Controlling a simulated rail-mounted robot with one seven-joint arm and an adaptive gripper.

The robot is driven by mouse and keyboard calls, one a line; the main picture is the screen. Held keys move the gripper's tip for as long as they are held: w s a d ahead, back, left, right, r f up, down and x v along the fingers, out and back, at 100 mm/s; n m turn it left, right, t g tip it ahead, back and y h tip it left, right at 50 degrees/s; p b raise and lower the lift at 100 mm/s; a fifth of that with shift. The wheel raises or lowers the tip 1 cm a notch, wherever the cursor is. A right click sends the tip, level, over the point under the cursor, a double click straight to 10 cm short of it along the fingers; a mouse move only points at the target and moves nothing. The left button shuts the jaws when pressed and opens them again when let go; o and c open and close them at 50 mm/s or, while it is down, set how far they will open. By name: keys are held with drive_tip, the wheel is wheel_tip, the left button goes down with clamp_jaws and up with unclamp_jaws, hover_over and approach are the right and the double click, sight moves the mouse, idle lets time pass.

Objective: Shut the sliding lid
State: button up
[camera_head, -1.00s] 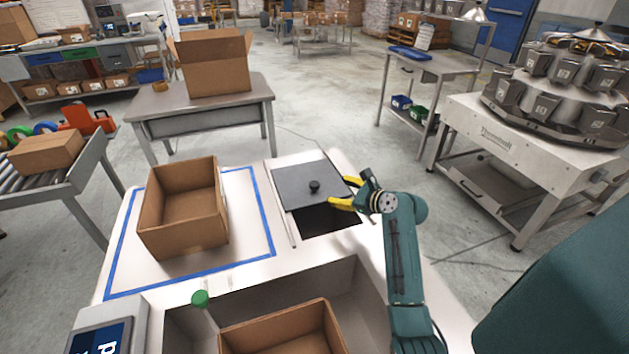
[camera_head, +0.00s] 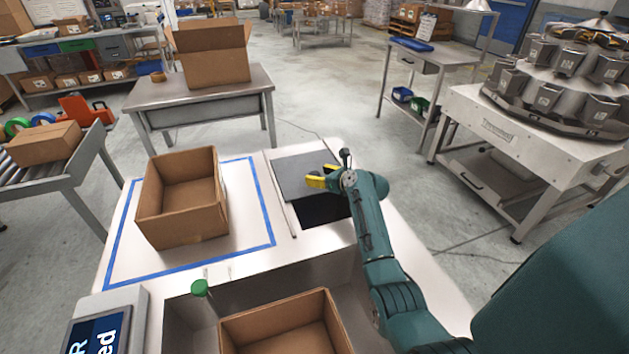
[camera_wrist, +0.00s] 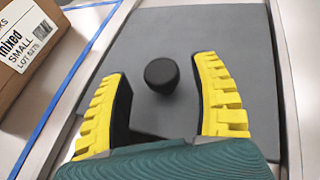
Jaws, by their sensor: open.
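The sliding lid (camera_head: 298,172) is a flat grey plate in the white worktop, lying over the far part of a rectangular opening. The near part of the opening (camera_head: 322,211) is uncovered and dark. A black round knob (camera_wrist: 161,75) stands on the lid; in the head view my gripper hides it. My gripper (camera_head: 318,177) is over the lid with its yellow fingers open. In the wrist view its two fingers (camera_wrist: 165,92) stand on either side of the knob, with a gap on each side.
An open cardboard box (camera_head: 182,200) stands left of the lid inside a blue tape outline (camera_head: 262,210). Another open box (camera_head: 285,325) sits in a recess at the front, beside a green-capped thing (camera_head: 200,288). A display (camera_head: 98,330) is at the front left.

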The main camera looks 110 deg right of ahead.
drive_tip(key=shift+b+x, duration=0.3)
drive_tip(key=shift+x, duration=0.85)
drive_tip(key=shift+c, duration=0.3)
